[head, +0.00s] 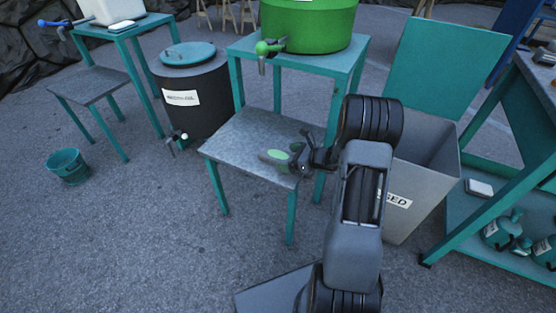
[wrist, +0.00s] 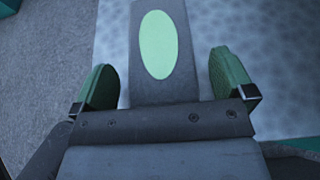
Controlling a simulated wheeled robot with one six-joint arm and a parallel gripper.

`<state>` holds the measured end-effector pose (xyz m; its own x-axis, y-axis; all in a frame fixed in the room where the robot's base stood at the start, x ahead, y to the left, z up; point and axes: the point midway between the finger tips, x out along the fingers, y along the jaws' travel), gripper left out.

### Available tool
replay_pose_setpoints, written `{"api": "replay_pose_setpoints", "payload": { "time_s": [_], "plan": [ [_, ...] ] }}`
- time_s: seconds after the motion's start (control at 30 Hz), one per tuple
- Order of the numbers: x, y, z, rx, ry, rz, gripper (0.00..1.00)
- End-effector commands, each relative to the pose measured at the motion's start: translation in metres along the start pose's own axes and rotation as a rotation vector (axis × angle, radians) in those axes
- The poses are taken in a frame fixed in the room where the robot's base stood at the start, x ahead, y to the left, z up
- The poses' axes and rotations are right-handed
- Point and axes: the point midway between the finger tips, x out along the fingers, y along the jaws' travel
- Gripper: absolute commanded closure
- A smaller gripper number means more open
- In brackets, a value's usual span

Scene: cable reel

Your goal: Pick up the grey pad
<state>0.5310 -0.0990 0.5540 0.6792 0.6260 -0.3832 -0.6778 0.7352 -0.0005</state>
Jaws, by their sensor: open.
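The grey pad (wrist: 157,90) looks like a flat dark grey strip with a pale green oval. In the wrist view it lies between the two green fingers of my gripper (wrist: 163,66), with a gap on each side. Its far end leaves the picture and its near end is hidden behind the gripper body. In the head view my gripper (head: 288,158) is low over the small metal-topped table (head: 240,132), and the pale green patch of the pad (head: 274,156) shows at its fingers. My gripper is open and holds nothing.
A green tank (head: 310,28) with a tap stands on a taller table behind. A grey bin (head: 412,200) stands to the right, near my arm. A dark drum (head: 198,110) stands to the left. A teal bucket (head: 68,166) is on the floor, which is clear at front left.

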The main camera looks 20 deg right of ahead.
Motion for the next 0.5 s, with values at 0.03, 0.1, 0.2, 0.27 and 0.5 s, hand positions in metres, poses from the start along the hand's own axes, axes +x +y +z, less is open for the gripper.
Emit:
{"api": "replay_pose_setpoints", "payload": {
  "time_s": [0.03,0.1,0.2,0.27,0.5],
  "plan": [
    [0.0062,0.0002,-0.0016,-0.001,0.0,0.001,0.0],
    [0.0109,0.0,-0.0006,-0.001,-0.001,0.001,0.0],
    [0.0134,-0.0002,0.0,0.0,-0.001,0.0,0.0],
    [0.0135,-0.0002,0.0003,0.0,-0.001,-0.001,0.0],
    [0.0132,-0.0002,0.0003,0.0,0.0,-0.001,0.09]
  ]
}}
